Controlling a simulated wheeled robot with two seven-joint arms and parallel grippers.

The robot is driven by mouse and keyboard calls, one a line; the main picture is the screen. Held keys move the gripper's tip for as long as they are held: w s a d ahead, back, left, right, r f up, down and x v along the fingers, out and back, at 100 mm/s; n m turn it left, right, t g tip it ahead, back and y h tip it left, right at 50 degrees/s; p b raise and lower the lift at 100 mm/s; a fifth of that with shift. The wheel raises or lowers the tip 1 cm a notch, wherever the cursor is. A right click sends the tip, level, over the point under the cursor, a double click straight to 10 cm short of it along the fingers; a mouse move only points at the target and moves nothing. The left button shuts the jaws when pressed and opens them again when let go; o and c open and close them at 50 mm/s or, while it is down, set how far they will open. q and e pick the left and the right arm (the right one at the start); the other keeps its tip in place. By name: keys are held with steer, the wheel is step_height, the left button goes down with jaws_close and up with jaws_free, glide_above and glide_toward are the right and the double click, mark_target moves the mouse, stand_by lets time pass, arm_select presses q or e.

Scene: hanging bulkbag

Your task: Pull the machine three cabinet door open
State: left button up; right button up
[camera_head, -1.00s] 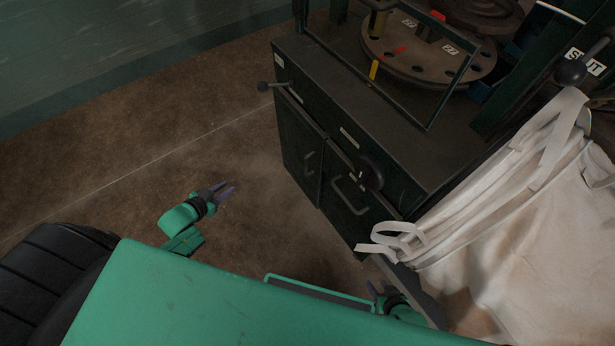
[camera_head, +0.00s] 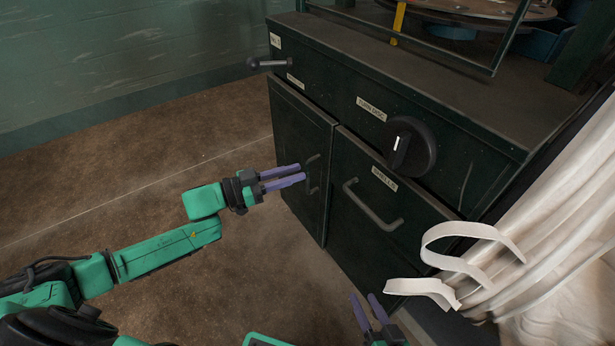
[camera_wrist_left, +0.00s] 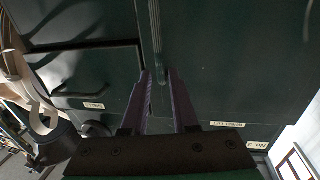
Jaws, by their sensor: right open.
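The dark green cabinet door (camera_head: 290,150) is the left panel of the machine cabinet and looks closed. Its upright bar handle (camera_head: 314,175) is near its right edge; the wrist view shows this handle (camera_wrist_left: 157,40) too. My left gripper (camera_head: 302,173), with purple fingers, is at the handle. In the left wrist view the fingers (camera_wrist_left: 160,75) are parted, and the handle's near end appears between their tips. Whether they touch it I cannot tell. My right gripper (camera_head: 365,299) is open and empty at the bottom of the head view, below the right panel.
The right panel (camera_head: 360,240) has a slanted bar handle (camera_head: 372,207). Above it are a black rotary knob (camera_head: 411,148) and, further left, a lever (camera_head: 272,63). A white bulk bag (camera_head: 560,240) with loose straps hangs at the right. The brown floor (camera_head: 130,160) at left is clear.

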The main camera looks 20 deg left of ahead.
mark_target(308, 170)
arm_select(q)
steer(key=x, duration=0.4)
steer(key=shift+w+d+b, duration=0.1)
steer(key=shift+d+b, duration=0.05)
steer(key=shift+b, duration=0.2)
jaws_close()
stand_by(1.0)
